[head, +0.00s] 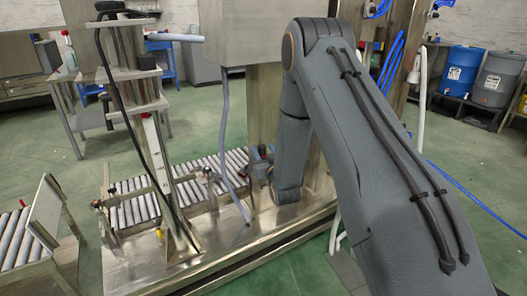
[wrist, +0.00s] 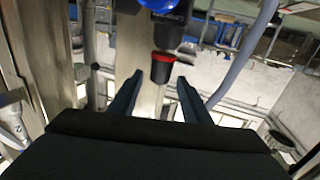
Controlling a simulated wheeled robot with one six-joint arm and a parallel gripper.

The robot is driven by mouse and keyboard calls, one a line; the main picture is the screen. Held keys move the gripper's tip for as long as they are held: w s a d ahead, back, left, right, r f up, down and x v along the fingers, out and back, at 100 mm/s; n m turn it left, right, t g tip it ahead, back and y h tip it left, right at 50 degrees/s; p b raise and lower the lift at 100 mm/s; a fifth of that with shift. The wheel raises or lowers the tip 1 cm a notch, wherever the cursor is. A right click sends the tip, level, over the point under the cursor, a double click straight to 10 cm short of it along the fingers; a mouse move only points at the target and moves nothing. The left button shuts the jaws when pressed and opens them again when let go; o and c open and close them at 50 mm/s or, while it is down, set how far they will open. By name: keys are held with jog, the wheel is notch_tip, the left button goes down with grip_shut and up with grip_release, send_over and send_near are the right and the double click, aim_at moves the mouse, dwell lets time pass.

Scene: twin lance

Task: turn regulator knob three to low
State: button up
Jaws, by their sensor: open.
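In the wrist view, my gripper (wrist: 158,78) is open, with its two dark fingers spread apart. A dark cylindrical part with a red ring (wrist: 162,68), which looks like a regulator knob, shows ahead in the gap between the fingertips. I see no contact between the fingers and it. Its number and its low mark are not readable, so I cannot tell whether it is knob three. A blue round part (wrist: 163,4) on a dark body sits just above it, cut by the top edge.
In the head view, a roller conveyor (head: 135,208) runs beside a steel column (head: 266,110). A grey hose (head: 225,130) hangs left of the column and also shows in the wrist view (wrist: 240,55).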

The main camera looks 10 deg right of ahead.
jog(key=c, duration=1.1)
jog(key=shift+o, duration=0.2)
jog(key=shift+d+y, duration=0.15)
jog(key=shift+y, duration=0.15)
